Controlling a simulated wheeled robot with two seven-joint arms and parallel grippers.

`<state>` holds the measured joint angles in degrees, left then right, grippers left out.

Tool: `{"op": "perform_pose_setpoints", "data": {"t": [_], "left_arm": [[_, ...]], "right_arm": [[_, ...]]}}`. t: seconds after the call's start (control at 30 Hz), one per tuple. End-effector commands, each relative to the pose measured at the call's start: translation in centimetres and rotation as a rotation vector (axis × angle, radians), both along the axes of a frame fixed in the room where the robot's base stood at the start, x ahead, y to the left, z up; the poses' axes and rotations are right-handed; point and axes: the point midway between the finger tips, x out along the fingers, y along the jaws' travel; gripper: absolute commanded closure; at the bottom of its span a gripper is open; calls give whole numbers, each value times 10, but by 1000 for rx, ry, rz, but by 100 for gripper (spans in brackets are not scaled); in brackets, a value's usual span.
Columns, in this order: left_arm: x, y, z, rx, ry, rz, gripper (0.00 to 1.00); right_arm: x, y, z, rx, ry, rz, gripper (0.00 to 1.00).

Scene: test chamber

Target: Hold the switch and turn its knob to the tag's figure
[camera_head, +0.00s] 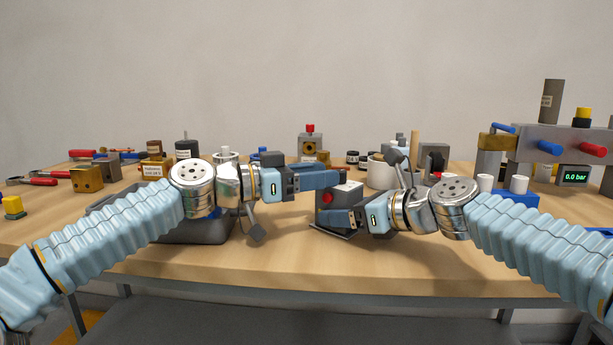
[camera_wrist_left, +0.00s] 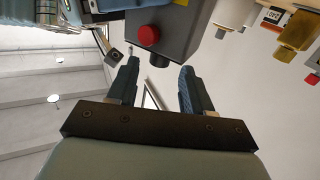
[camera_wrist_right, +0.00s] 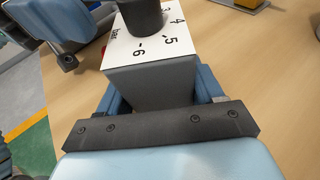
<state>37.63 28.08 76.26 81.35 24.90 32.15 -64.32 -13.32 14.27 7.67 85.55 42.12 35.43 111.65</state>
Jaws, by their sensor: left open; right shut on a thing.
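The switch is a grey box (camera_wrist_right: 150,85) with a white numbered face (camera_wrist_right: 150,48) and a black knob (camera_wrist_right: 142,15). The figures 4, 5 and 6 show on the face; where the knob points is not clear. A red button (camera_wrist_left: 148,35) sits on one side of the box. My right gripper (camera_wrist_right: 157,92) is shut on the box; in the head view it (camera_head: 337,220) is low beside it. My left gripper (camera_head: 325,179) is open, with its fingertips (camera_wrist_left: 158,68) just short of the knob (camera_wrist_left: 160,59). I cannot make out a tag's figure.
A grey unit with a blue and a red knob (camera_head: 592,149) and a 0.0 bar display (camera_head: 574,175) stands at the right. The table's front (camera_head: 300,275) is clear.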

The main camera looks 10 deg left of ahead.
Motion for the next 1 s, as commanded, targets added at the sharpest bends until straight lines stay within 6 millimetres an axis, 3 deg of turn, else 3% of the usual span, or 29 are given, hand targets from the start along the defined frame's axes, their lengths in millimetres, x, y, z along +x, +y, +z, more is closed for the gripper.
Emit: {"op": "perform_pose_setpoints", "data": {"t": [0.23, 0.67, 0.87, 1.0], "left_arm": [[-12, 24, 0, 0, -1, 0, 50], [-11, 24, 1, 2, -1, 13, 49], [12, 1, 26, -26, -31, 205, 49], [11, -39, 57, -100, -109, 353, 49]], "right_arm": [[0, 0, 0, 0, 1, -1, 60], [0, -1, 0, 0, 0, -1, 60], [0, 0, 0, 0, 0, -1, 60], [0, 0, 0, 0, 0, -1, 60]]}}
